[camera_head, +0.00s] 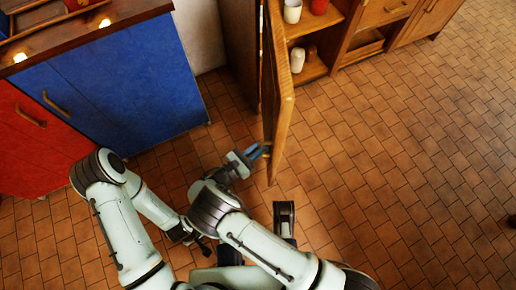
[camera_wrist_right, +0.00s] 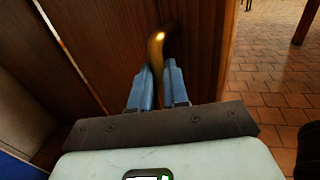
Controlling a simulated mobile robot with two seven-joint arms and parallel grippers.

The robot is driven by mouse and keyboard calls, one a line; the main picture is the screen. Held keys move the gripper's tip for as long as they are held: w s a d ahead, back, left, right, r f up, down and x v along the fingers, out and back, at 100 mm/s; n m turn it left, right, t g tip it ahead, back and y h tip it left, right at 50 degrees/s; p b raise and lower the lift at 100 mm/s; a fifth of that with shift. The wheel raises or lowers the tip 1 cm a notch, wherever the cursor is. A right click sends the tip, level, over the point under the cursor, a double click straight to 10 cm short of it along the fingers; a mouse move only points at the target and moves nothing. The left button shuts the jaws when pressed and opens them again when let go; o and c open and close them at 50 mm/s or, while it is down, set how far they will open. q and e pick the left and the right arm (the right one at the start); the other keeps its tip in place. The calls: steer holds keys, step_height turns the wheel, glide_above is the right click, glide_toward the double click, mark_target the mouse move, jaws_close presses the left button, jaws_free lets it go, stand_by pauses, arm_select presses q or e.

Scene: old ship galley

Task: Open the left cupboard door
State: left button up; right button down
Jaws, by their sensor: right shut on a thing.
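The left cupboard door (camera_head: 281,100) is a wooden panel standing open, swung out from the cupboard (camera_head: 335,25) toward me. Its inner shelves show to the right of it. My right gripper (camera_head: 262,151) is at the near lower part of the door, on its left face. In the wrist view its blue fingers (camera_wrist_right: 157,88) are shut on the curved brass door handle (camera_wrist_right: 157,50). My left gripper (camera_head: 204,242) is low in the head view, away from the door; its fingers are too small and dark to read.
A white mug (camera_head: 292,11), a red item (camera_head: 319,6) and a white jar (camera_head: 297,60) stand on the cupboard shelves. A blue cabinet (camera_head: 135,85) and a red cabinet (camera_head: 35,145) stand at the left. The tiled floor (camera_head: 400,160) right of the door is clear.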

steer(key=shift+w+r, duration=0.3)
steer(key=shift+w, duration=0.25)
steer(key=c, duration=1.4)
jaws_free()
steer(key=shift+o, duration=1.4)
steer(key=shift+w+f, duration=0.1)
arm_select(q)
steer(key=shift+w, duration=0.15)
arm_select(e)
steer(key=shift+s+a+f, duration=0.1)
steer(key=shift+s, duration=0.15)
